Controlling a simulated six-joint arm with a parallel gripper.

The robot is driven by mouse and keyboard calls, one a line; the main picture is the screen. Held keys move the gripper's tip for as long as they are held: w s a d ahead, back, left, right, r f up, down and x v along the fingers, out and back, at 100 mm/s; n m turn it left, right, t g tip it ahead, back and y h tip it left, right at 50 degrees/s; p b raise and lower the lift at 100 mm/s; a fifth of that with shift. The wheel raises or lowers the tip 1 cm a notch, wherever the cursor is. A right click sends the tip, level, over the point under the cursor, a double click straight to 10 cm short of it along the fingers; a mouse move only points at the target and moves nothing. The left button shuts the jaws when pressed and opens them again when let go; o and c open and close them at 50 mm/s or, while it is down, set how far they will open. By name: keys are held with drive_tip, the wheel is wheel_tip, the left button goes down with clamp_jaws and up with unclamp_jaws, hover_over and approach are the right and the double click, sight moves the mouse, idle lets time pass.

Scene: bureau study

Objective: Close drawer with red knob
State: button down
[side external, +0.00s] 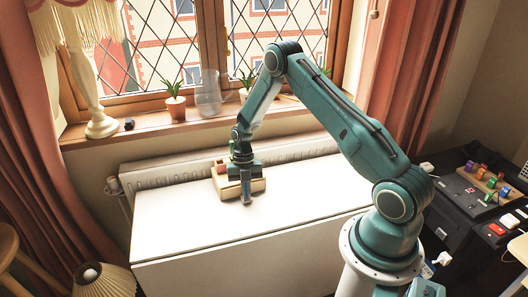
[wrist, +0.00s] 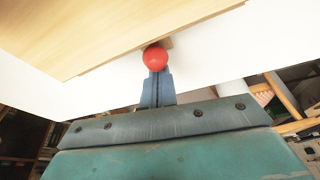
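A small pale wooden drawer box (side external: 229,193) sits on the white table, largely hidden behind my gripper (side external: 246,199) in the side view. A small red thing shows at the box's upper left; I cannot tell there whether it is the knob. In the wrist view the round red knob (wrist: 155,58) is right at the tips of my gripper (wrist: 158,76), beside the edge of a pale wooden panel (wrist: 130,35). The fingers look shut together, with the knob at their tips rather than between them. I cannot tell if they touch it. How far the drawer is out is unclear.
The white table (side external: 190,235) is clear around the box. A radiator (side external: 160,175) and the windowsill with potted plants (side external: 175,104) are behind it. A dark side table (side external: 460,215) with coloured objects stands at the right.

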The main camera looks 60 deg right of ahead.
drive_tip(key=shift+s+a+f, duration=0.15)
drive_tip(key=shift+s+a, duration=0.4)
drive_tip(key=shift+a, duration=0.15)
drive_tip(key=shift+s+a+f, duration=0.15)
drive_tip(key=shift+s+a, duration=0.35)
drive_tip(key=shift+a, duration=0.15)
drive_tip(key=shift+a+r, duration=0.15)
drive_tip(key=shift+r, duration=0.15)
drive_tip(key=v, duration=0.9)
drive_tip(key=shift+r, duration=0.15)
